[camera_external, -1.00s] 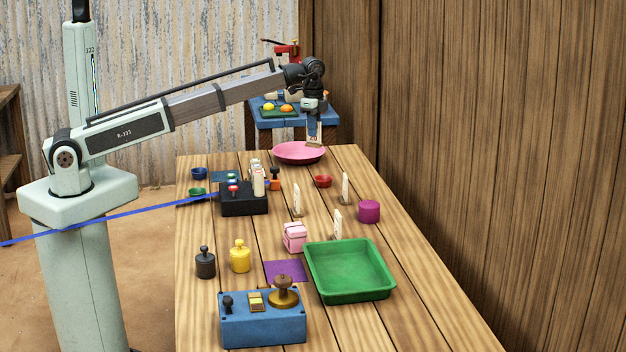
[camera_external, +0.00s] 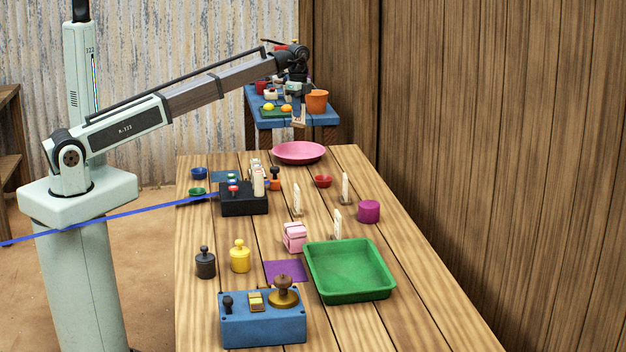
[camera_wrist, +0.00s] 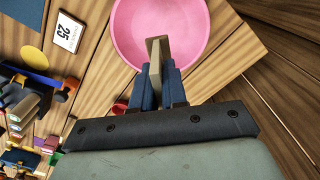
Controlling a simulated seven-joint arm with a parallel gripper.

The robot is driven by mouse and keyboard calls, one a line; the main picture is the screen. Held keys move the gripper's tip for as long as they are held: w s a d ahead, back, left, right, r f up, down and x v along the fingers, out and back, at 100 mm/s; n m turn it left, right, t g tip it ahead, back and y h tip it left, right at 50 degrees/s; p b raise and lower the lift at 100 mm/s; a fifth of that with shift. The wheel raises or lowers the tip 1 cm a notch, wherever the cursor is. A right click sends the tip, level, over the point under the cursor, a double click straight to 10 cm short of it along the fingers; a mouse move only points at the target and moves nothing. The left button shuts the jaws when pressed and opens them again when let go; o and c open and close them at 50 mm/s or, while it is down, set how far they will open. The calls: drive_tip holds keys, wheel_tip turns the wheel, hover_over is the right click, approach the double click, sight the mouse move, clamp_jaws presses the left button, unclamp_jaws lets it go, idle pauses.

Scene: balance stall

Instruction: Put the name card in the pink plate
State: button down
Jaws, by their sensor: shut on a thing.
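The pink plate (camera_external: 298,152) lies at the far end of the wooden table and looks empty. It also fills the upper middle of the wrist view (camera_wrist: 135,32). My gripper (camera_external: 298,104) is raised above the plate. In the wrist view my gripper's blue fingers (camera_wrist: 161,78) are shut on a tan, wooden-looking piece (camera_wrist: 154,55), which appears to be the foot of the name card. The held card (camera_external: 299,121) hangs below the gripper, clear of the plate. Its printed face cannot be read.
Several white cards on stands (camera_external: 297,198) stand mid-table, near a purple tub (camera_external: 369,211) and a green tray (camera_external: 313,285). A black box (camera_external: 244,207) is at left. A blue side table (camera_external: 280,122) with an orange bucket (camera_external: 317,101) stands behind.

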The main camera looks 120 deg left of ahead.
sight(299, 123)
drive_tip(key=shift+f, duration=5.5)
drive_tip(key=c, duration=1.1)
unclamp_jaws()
drive_tip(key=shift+r, duration=3.5)
